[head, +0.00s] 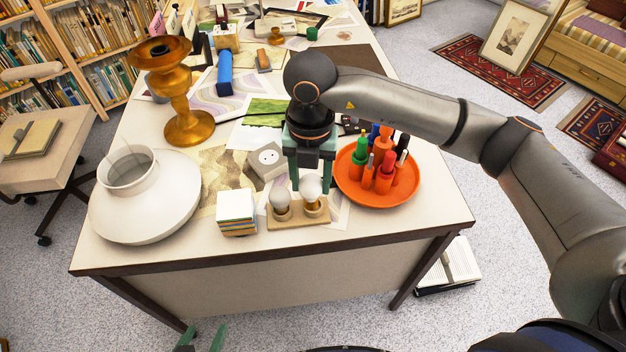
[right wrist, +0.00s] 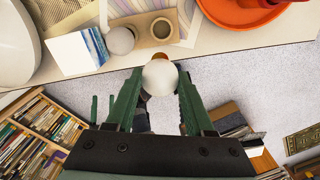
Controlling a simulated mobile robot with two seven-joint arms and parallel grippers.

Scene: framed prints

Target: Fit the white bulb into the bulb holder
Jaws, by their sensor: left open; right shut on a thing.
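The bulb holder (head: 298,222) is a pale wooden block with two round sockets near the table's front edge. A white-grey bulb (head: 280,199) sits in its left socket, also seen in the right wrist view (right wrist: 120,40). My right gripper (head: 311,182) is shut on the white bulb (head: 312,187), brass base downward, over the holder's right side in the head view. In the right wrist view the bulb (right wrist: 159,78) is between the fingertips, and the other socket (right wrist: 161,29) looks empty, apart from the bulb's base. My left gripper (head: 201,338) is open and empty, low in front of the table.
An orange tray (head: 376,198) with several upright bottles or markers stands right of the holder. A stack of cards (head: 237,213) and a wide white vase (head: 145,210) stand left. A grey-white socket box (head: 267,160) lies behind. The table's front edge is close.

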